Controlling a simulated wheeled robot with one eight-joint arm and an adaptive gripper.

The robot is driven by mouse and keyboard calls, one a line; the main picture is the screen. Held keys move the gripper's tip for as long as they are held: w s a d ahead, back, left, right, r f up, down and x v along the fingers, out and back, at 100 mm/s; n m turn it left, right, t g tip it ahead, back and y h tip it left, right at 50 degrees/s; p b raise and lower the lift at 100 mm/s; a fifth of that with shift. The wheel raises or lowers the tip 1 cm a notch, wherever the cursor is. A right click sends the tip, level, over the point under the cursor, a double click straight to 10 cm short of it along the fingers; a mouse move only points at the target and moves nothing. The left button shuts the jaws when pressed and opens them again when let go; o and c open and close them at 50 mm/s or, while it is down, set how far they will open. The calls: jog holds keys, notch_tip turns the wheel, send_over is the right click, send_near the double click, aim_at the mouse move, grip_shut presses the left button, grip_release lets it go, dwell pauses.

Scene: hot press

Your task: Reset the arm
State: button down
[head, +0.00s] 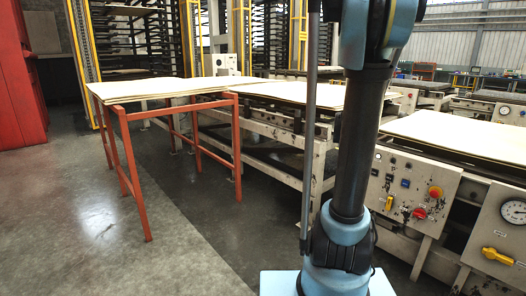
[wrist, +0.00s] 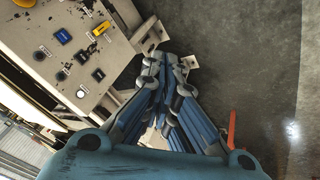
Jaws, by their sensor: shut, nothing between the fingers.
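My arm stands upright at the right of centre in the head view, and my gripper is outside that view. In the wrist view my gripper (wrist: 167,66) is shut, its fingers together and empty. Beyond the fingertips is the edge of a cream control panel (wrist: 85,60) with a yellow switch and several buttons, and the grey floor (wrist: 240,60). I cannot tell how far the fingers are from the panel.
An orange-legged table (head: 236,140) with pale boards (head: 160,88) stands left of centre. Press machines with panels (head: 408,190) and a gauge (head: 513,211) line the right. A red cabinet (head: 20,85) stands far left. The floor (head: 110,230) at front left is clear.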

jog(key=s+a+f+g+y, duration=0.1)
jog(key=s+a+f, duration=0.1)
jog(key=s+a, duration=0.7)
jog(key=s+a+f+g+y, duration=0.1)
jog(key=s+a+f+y, duration=0.1)
jog(key=s+a, duration=0.7)
jog(key=s, duration=0.8)
jog(key=shift+s+f, duration=0.25)
jog(key=shift+f, duration=0.05)
jog(key=shift+w+f, duration=0.2)
jog(key=shift+w, duration=0.3)
